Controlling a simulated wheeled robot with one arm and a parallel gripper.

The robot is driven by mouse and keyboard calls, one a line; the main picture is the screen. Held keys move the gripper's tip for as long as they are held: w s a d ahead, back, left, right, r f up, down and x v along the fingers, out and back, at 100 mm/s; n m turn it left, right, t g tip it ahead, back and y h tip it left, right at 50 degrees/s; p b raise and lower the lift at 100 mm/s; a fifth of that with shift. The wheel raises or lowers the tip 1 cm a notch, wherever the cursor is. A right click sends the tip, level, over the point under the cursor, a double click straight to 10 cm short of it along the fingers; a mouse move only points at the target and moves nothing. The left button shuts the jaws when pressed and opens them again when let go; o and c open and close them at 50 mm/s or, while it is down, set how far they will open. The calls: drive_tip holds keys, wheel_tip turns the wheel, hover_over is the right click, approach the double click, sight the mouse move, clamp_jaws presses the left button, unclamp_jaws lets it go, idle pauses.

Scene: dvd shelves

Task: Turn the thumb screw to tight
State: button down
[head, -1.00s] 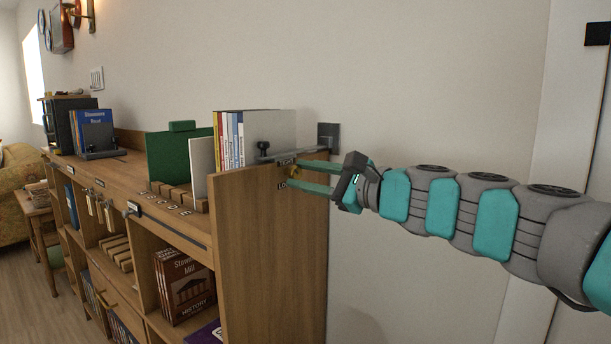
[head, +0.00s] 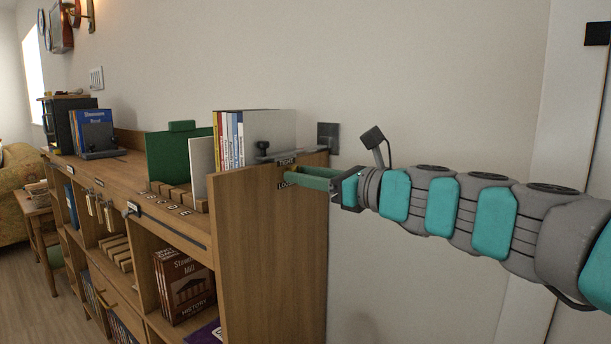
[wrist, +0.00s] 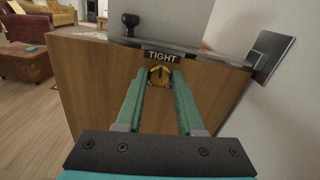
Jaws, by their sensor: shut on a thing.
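The brass thumb screw (wrist: 160,75) is on the wooden end panel of the shelf unit, just under the black TIGHT label (wrist: 161,57). In the wrist view my gripper (wrist: 160,80) has one teal finger on each side of the screw and is shut on it. A small mark on the screw's face points up toward TIGHT. In the head view my gripper (head: 291,174) reaches the panel from the right, and its fingers mostly hide the screw. A LOOSE label (head: 286,185) shows partly below the fingers.
A grey metal bookend (head: 263,148) and several upright books (head: 230,140) stand on top of the unit near the panel. A grey plate (head: 327,137) is at the wall behind. The space right of the panel is free except for my arm.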

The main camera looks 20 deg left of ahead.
drive_tip(key=shift+f, duration=0.15)
idle(0.3)
drive_tip(key=c, duration=0.5)
unclamp_jaws()
drive_tip(key=shift+c, duration=0.2)
drive_tip(key=shift+d, duration=0.1)
drive_tip(key=v, duration=0.7)
drive_tip(key=shift+d, duration=0.3)
drive_tip(key=shift+s, duration=0.1)
drive_tip(key=s+d+f+n+g+h, duration=0.2)
drive_tip(key=s+f+n+g+h, duration=0.15)
drive_tip(key=s+f+n, duration=0.65)
drive_tip(key=s+d+f+n+g+h, duration=0.2)
drive_tip(key=s+f+n+h, duration=0.3)
drive_tip(key=f, duration=0.8)
drive_tip(key=s+d+f+n+g+h, duration=0.1)
drive_tip(key=s+d+f+n+h, duration=0.2)
drive_tip(key=s+d+f, duration=0.4)
drive_tip(key=s+d+f+n+g+h, duration=0.2)
drive_tip(key=s+d+f+h, duration=0.3)
drive_tip(key=d, duration=0.9)
drive_tip(key=s+f+n, duration=0.1)
drive_tip(key=s+f, duration=0.2)
drive_tip(key=s, duration=0.1)
